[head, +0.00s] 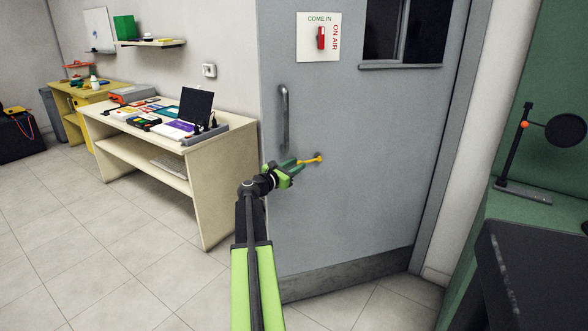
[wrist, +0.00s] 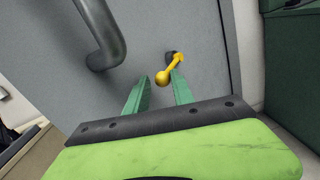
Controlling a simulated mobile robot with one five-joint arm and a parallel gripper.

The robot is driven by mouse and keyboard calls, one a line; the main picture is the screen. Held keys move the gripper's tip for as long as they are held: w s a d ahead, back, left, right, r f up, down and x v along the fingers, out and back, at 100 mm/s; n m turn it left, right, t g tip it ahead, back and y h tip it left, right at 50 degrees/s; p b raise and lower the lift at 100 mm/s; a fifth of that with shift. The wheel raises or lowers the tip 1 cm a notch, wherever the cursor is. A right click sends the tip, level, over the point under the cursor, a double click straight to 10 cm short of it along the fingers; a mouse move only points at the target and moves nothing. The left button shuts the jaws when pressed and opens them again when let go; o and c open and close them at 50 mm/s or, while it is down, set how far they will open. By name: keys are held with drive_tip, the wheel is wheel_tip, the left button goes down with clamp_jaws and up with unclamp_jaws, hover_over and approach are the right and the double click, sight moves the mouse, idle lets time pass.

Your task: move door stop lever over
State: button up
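The yellow lever (head: 314,159) sticks out from the grey door (head: 350,200) below and right of the door handle. My gripper (head: 294,167) is at the lever's left end in the head view. I cannot tell whether a finger touches the lever.
A grey vertical handle (head: 284,118) stands close above my gripper. A sign with a red switch (head: 320,37) is higher on the door. A desk (head: 200,165) with a laptop stands left. A green surface with a lamp (head: 525,190) is right. The floor at left is clear.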

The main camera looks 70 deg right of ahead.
clamp_jaws()
drive_tip(key=shift+w+r, duration=0.1)
drive_tip(key=shift+w, duration=0.05)
idle(1.3)
